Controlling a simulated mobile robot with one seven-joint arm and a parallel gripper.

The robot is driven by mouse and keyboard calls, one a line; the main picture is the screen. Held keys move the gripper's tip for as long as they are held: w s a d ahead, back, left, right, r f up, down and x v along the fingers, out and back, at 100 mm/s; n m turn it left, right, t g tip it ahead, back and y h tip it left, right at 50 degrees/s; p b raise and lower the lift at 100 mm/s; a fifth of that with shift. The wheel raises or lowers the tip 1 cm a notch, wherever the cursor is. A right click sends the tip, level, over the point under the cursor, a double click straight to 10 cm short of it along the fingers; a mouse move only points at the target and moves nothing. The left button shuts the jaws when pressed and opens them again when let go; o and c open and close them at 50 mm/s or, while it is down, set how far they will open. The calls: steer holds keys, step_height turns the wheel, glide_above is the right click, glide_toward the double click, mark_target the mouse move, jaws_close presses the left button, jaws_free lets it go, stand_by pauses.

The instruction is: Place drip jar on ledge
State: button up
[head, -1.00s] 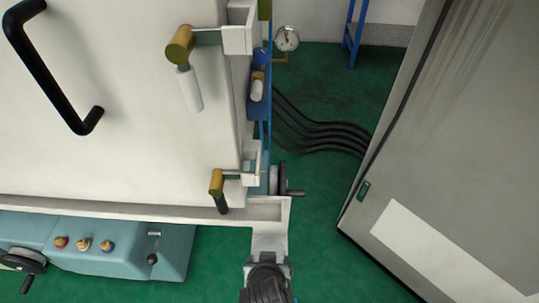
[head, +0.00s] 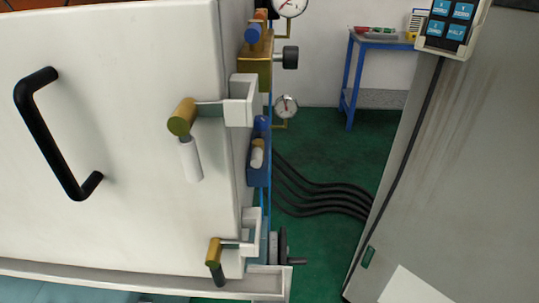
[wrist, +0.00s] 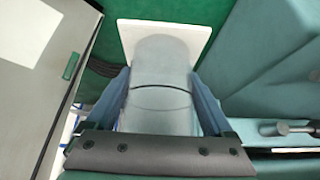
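In the wrist view, my gripper (wrist: 161,100) has its blue fingers on both sides of a translucent grey jar (wrist: 160,70) with a dark line across it. It looks shut on this drip jar. A flat white square plate (wrist: 140,32) shows behind the jar. I cannot tell whether the jar touches it, nor whether this plate is the ledge. In the head view, a pale rail (head: 130,283) runs below the white door. My gripper and the jar are not in the head view.
The white door (head: 120,120) with a black handle and latches fills the left of the head view. A grey cabinet (head: 460,170) stands at the right, with hoses and green floor (head: 325,150) between. Teal machine housing (wrist: 270,50) is close on the right in the wrist view.

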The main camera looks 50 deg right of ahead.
steer(key=shift+o, duration=0.6)
steer(key=shift+r, duration=0.2)
steer(key=p+v, duration=0.3)
steer(key=v, duration=0.9)
steer(key=shift+p, duration=0.35)
